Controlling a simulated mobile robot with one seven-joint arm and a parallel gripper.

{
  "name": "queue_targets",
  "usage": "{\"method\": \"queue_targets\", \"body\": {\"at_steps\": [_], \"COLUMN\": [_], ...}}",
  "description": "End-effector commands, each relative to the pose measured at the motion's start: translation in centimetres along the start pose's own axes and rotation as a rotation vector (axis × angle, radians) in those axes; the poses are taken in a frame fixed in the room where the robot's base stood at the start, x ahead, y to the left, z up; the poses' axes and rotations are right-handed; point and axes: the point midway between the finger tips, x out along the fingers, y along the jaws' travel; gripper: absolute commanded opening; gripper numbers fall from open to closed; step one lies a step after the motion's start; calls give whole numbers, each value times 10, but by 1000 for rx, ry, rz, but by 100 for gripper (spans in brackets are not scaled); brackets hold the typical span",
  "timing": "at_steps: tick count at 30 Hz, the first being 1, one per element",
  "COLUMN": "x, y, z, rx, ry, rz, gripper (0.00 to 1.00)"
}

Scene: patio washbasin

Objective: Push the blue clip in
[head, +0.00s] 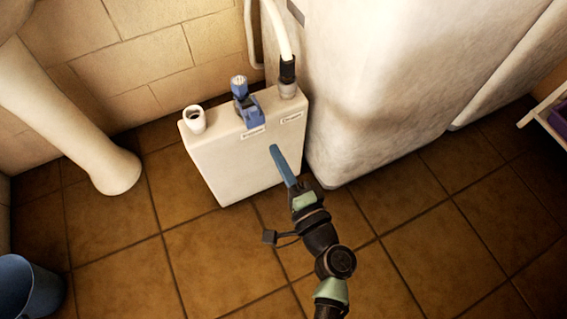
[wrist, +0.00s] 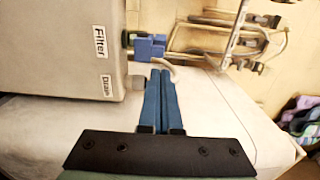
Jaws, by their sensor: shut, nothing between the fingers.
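The blue clip (head: 250,108) is on a blue fitting at the top of a white box (head: 228,165), between a white stub and a hose. My gripper (head: 274,148) has long blue fingers, shut and empty, in front of the box, lower and to the right of the clip. In the wrist view its fingertips (wrist: 161,71) are just below the clip and look apart from it. I cannot tell how far the clip is pushed in.
A black-ended hose connector (head: 288,78) stands on the box's right end, a white open stub (head: 194,118) on its left. A large white cabinet (head: 365,80) is close at the right. A blue bucket (head: 28,288) is at lower left. The tiled floor in front is clear.

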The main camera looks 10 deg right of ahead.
Motion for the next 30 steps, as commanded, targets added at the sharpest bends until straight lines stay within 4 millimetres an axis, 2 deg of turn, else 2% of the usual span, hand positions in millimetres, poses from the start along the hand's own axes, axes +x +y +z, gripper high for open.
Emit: {"method": "queue_targets", "body": {"at_steps": [1,6,12,18,30], "x": [13,49,79,91,96], "y": [0,0,0,0,1], "z": [0,0,0,0,0], "rx": [-1,-1,0,0,-1], "ry": [-4,-3,-1,-1,-1], "rz": [-4,-4,-2,-1,0], "gripper": [0,0,0,0,0]}}
